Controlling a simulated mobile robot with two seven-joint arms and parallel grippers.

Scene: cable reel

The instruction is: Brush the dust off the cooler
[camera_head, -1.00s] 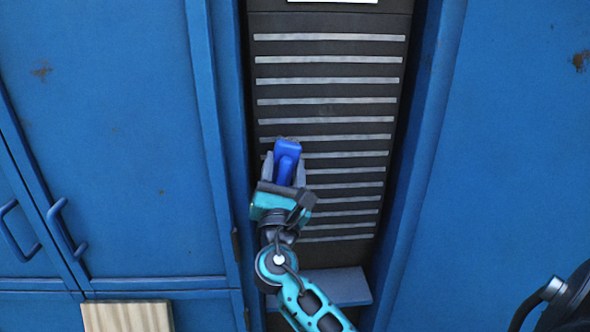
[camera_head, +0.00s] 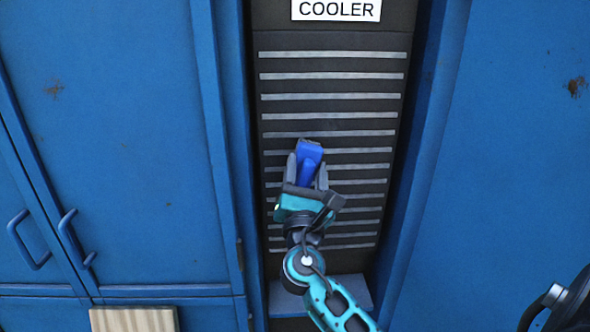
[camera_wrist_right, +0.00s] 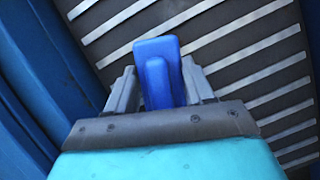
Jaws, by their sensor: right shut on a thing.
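The cooler (camera_head: 335,97) is a tall dark panel with several light horizontal slats and a white "COOLER" label (camera_head: 336,10) at its top. It also shows in the right wrist view (camera_wrist_right: 235,57). My right gripper (camera_head: 307,170) is shut on the handle of a blue brush (camera_head: 309,153), in front of the cooler's middle slats, left of centre. In the right wrist view, the brush (camera_wrist_right: 157,65) stands between the fingers (camera_wrist_right: 160,90). Its bristles are mostly hidden, and I cannot tell whether they touch the slats. My left gripper is not in view.
Blue cabinet walls flank the cooler; the left door (camera_head: 150,150) has handles (camera_head: 70,238) at its edge. A blue-grey ledge (camera_head: 350,290) lies below the slats. A wooden board (camera_head: 133,319) sits at lower left. A black object (camera_head: 565,305) shows at lower right.

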